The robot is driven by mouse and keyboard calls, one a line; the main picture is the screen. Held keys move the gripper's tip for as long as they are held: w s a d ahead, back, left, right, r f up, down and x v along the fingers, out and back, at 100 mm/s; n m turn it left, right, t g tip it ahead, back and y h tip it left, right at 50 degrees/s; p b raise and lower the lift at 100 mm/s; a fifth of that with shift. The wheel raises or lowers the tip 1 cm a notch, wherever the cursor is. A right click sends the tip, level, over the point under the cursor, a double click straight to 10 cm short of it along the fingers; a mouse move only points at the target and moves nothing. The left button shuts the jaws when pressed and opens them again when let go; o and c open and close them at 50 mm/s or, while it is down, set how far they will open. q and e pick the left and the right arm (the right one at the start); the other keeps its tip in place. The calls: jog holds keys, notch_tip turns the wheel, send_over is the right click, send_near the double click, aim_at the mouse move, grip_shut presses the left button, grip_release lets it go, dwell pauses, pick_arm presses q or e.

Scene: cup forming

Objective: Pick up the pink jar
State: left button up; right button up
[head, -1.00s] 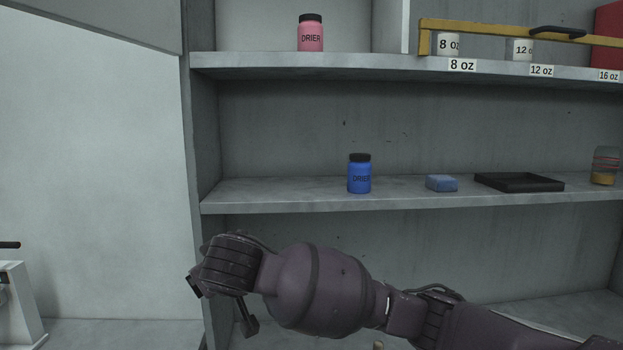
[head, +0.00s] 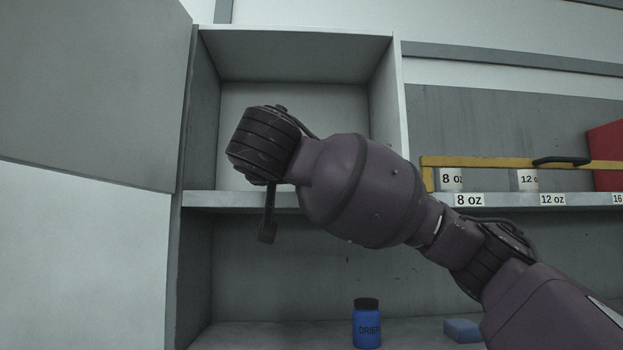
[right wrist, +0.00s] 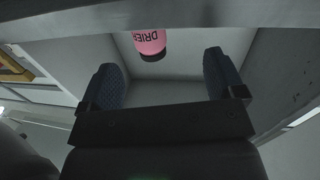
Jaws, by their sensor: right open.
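The pink jar (right wrist: 149,43) with a black lid shows in the right wrist view, upside down in that picture. It stands beyond the fingers, in the gap between them, and they do not touch it. My right gripper (right wrist: 163,72) is open and empty. In the head view my right arm covers the place on the upper shelf where the jar stands, so the jar is hidden there. The right gripper's fingers are mostly hidden behind the wrist in that view. My left gripper is not in view.
The upper shelf (head: 425,200) has an open-fronted compartment with side walls. To its right are labelled cups (head: 451,180) behind a yellow bar (head: 480,162) and a red object (head: 606,152). Below stand a blue jar (head: 367,325) and a blue block (head: 462,331).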

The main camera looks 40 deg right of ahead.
jog(key=shift+m+h, duration=0.3)
jog(key=shift+m, duration=0.1)
jog(key=d, duration=0.1)
jog(key=w+d+r, duration=0.2)
jog(key=d, duration=0.1)
jog(key=shift+w, duration=0.2)
jog(key=shift+s+d+r+p+x, duration=0.1)
jog(key=shift+p+x, duration=0.05)
jog(key=shift+x, duration=0.85)
jog(key=shift+s+d+r+p+x, duration=0.1)
jog(key=shift+p+x, duration=0.1)
jog(key=shift+x, duration=0.8)
jog(key=shift+s+d+r+p+x, duration=0.1)
jog(key=shift+p+x, duration=0.05)
jog(key=shift+x, duration=0.9)
jog(key=shift+w+f, duration=0.1)
jog(key=shift+w, duration=0.25)
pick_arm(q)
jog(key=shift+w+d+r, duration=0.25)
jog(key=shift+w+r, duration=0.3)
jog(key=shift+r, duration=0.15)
pick_arm(e)
jog(key=c, duration=1.1)
jog(key=shift+o, duration=0.2)
jog(key=shift+s, duration=0.1)
